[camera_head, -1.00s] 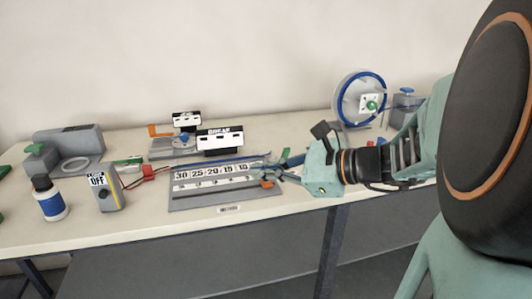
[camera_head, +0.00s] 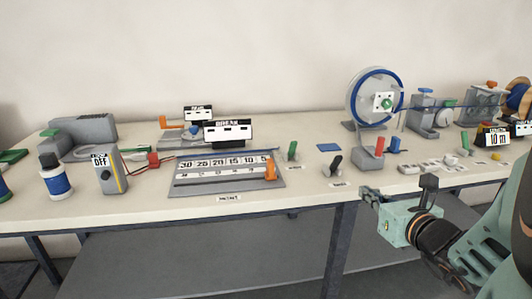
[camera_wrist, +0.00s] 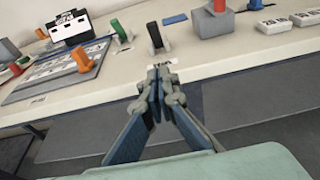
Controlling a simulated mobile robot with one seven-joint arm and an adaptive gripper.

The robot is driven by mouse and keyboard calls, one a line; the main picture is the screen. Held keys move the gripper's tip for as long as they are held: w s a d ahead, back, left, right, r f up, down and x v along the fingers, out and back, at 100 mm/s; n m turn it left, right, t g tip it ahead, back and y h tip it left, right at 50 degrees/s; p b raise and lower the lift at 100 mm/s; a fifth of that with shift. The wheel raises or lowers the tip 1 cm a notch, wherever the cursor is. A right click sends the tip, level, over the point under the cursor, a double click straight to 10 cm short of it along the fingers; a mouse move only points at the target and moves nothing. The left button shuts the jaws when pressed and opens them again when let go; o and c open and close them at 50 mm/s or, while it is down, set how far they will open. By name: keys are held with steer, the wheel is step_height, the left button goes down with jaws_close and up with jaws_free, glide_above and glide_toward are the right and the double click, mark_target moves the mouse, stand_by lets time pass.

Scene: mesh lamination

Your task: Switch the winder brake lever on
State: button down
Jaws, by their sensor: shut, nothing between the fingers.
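A black lever (camera_head: 334,163) leans on a small white base near the table's front edge, with a small label in front. It also shows in the wrist view (camera_wrist: 155,36). A green lever (camera_head: 292,151) stands to its left and also shows in the wrist view (camera_wrist: 119,30). I cannot read the labels, so I cannot tell which is the winder brake lever. The winder wheel (camera_head: 355,95) with a blue ring stands behind them. My gripper (camera_head: 366,193) is shut and empty, in front of the table edge, apart from both levers. In the wrist view (camera_wrist: 159,76) its fingertips meet below the black lever.
A grey block with a red knob (camera_head: 377,147) stands right of the black lever. A numbered board (camera_head: 228,187) with an orange slider (camera_head: 270,168) lies to the left. A BREAK sign (camera_head: 228,131) stands behind it. Free room lies in front of the table (camera_head: 300,202).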

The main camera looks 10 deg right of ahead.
steer(key=shift+w+p, duration=0.15)
steer(key=shift+p, duration=0.15)
steer(key=p, duration=0.1)
glide_toward(338, 163)
step_height(338, 163, down, 4)
steer(key=w, duration=0.3)
steer(key=shift+w+a+r+p, duration=0.1)
steer(key=shift+w+r+p, duration=0.25)
steer(key=shift+w+r, duration=0.55)
steer(key=shift+w, duration=0.6)
steer(key=shift+r+p, duration=0.2)
steer(key=shift+p, duration=0.2)
steer(key=shift+r+p, duration=0.15)
steer(key=shift+p, duration=0.25)
steer(key=shift+w+g, duration=0.1)
steer(key=shift+g, duration=0.2)
